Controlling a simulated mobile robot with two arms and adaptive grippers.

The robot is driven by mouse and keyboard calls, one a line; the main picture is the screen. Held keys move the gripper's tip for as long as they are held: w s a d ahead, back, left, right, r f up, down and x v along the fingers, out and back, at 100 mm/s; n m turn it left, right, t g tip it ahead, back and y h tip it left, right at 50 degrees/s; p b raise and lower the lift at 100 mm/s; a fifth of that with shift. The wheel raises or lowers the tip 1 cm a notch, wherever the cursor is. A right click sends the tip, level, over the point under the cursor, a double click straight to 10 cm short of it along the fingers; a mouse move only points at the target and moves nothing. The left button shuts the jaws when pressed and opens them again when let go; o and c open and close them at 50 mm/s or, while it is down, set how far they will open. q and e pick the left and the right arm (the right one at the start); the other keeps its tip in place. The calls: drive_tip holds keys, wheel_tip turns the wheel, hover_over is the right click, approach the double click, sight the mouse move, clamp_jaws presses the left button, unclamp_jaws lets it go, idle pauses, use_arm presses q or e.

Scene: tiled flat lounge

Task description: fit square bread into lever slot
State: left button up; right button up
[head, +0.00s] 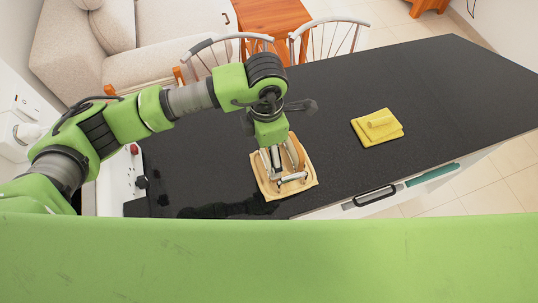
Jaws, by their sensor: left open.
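A flat tan piece with rounded square corners (262,186) lies on the black counter below my left gripper. I cannot tell whether it is the square bread or a board under it. My left gripper (283,181) points down over this piece with its fingers open. A narrow tan upright part (297,153) shows beside the fingers; the gripper partly hides it, and I cannot tell what it is. No lever slot can be made out clearly. My right gripper is not in view.
A drawer front with a black handle (375,196) is at the near edge. Two chairs (330,42) and a sofa (170,30) stand behind the counter.

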use_arm(q)
drive_tip(key=c, duration=0.7)
drive_tip(key=shift+c, duration=0.2)
drive_tip(key=shift+r, duration=0.1)
drive_tip(key=shift+r, duration=0.35)
wheel_tip(320, 180, up, 8)
drive_tip(key=b, duration=0.3)
drive_tip(key=shift+r, duration=0.6)
drive_tip(key=shift+a, duration=0.1)
